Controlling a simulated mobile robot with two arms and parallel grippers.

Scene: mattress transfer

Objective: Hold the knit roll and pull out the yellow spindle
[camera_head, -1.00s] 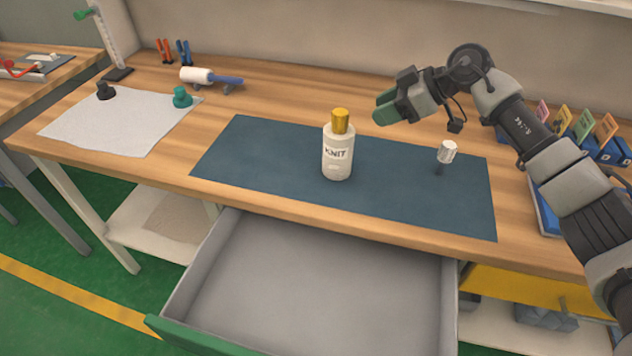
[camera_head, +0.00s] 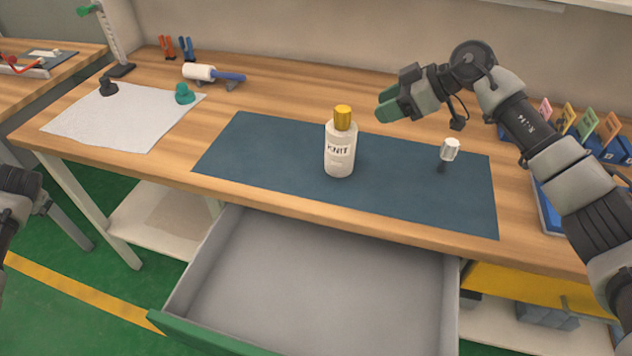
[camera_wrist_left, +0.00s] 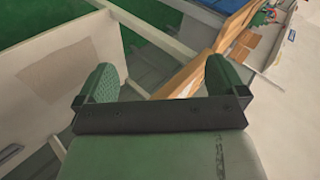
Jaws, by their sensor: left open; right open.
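The knit roll (camera_head: 339,160), a white cylinder lettered KNIT, stands upright on the blue mat (camera_head: 250,150) in the head view. The yellow spindle (camera_head: 343,117) sticks out of its top. My right gripper (camera_head: 381,104) is open and empty, above the mat's back edge, to the right of the spindle and apart from it. My left gripper (camera_wrist_left: 160,80) shows in the left wrist view with its green fingers spread and nothing between them. In the head view only a dark part of my left arm shows at the left edge.
An open grey drawer (camera_head: 330,285) juts out below the table front. A small silver-topped piece (camera_head: 450,150) stands on the mat's right part. A white cloth (camera_head: 120,125) lies at left, with a lint roller (camera_head: 205,74) behind. Blue bins (camera_head: 610,145) stand at right.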

